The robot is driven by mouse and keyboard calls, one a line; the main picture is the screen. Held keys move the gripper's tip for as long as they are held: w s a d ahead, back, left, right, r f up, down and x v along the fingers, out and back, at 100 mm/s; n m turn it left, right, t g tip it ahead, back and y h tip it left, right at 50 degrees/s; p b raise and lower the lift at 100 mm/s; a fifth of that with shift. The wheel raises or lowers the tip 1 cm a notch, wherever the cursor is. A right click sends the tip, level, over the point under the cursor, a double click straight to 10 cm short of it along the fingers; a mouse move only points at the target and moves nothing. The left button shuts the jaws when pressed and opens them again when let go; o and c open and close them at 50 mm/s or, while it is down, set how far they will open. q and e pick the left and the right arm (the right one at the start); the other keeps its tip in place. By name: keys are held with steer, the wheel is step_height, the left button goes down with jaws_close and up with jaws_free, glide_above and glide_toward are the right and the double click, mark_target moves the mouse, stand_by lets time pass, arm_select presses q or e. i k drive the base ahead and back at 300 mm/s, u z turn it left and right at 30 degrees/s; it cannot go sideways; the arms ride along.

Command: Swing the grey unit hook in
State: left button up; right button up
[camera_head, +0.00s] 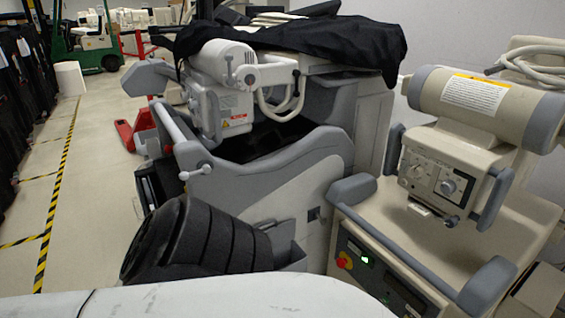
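The grey unit (290,185) is a wheeled cart in the middle of the head view, partly under a black cover (300,42). A small metal hook-like lever (197,172) sticks out from its near left side, beside the grey front rail (180,135). A curved pale loop (285,108) hangs below the white tube head on top. I cannot tell for sure which of these two is the hook. No gripper of mine shows clearly, and none is seen touching the unit.
A beige unit (450,165) with a control panel stands close on the right. A dark ribbed shape (195,240) blocks part of the grey unit's lower front. Clear floor (85,150) with yellow-black tape lies left. A green forklift (95,45) stands far back.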

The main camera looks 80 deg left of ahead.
mark_target(317, 215)
steer(key=u, duration=2.2)
steer(key=i, duration=1)
steer(key=z, duration=0.5)
steer(key=k, duration=1.15)
steer(key=u, duration=0.55)
steer(key=i, duration=0.8)
steer(key=u, duration=0.7)
